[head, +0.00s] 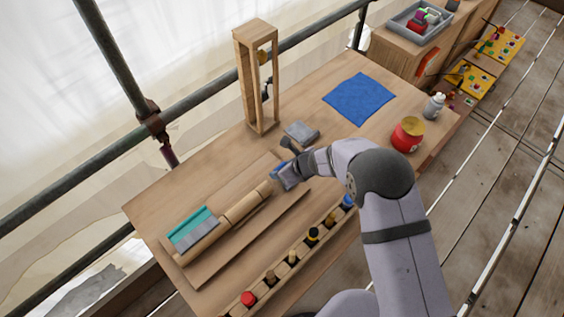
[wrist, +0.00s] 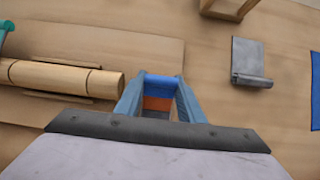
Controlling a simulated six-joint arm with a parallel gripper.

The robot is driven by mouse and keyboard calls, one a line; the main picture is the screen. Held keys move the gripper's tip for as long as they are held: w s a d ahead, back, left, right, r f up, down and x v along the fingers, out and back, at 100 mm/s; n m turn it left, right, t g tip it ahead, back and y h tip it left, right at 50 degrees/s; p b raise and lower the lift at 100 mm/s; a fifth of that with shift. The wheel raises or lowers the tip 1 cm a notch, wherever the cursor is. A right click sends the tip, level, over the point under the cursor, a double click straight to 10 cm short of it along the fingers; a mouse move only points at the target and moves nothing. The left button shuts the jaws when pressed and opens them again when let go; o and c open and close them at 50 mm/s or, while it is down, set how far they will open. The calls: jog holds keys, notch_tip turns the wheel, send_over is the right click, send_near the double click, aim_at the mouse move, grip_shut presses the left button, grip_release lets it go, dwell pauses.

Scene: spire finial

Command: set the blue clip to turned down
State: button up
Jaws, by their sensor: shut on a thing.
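The blue clip (head: 277,168) is at the right end of a wooden rod (head: 222,221) on the workbench, mostly covered by my gripper (head: 287,176) in the head view. In the wrist view, my gripper (wrist: 159,98) has its two fingers on either side of the blue clip (wrist: 163,80), shut on it. An orange-brown patch shows between the fingers just below the blue part. The fingers and wrist hide the rest, so I cannot tell which way the clip is turned.
A teal and grey piece (head: 194,229) lies beside the rod's left end. A grey block (head: 301,132), a wooden frame (head: 258,80) and a blue cloth (head: 358,98) are behind. A red jar (head: 406,136) and a white bottle (head: 433,106) stand right.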

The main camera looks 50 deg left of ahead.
jog(key=p, duration=0.3)
jog(key=shift+a+r, duration=0.15)
jog(key=shift+r, duration=0.15)
jog(key=shift+f+h+p, duration=0.35)
jog(key=shift+h+p, duration=0.05)
jog(key=shift+p, duration=0.2)
jog(key=o, duration=1)
jog(key=shift+o, duration=0.2)
jog(key=shift+r, duration=0.1)
jog(key=shift+b+v, duration=1.4)
jog(key=shift+v, duration=2.2)
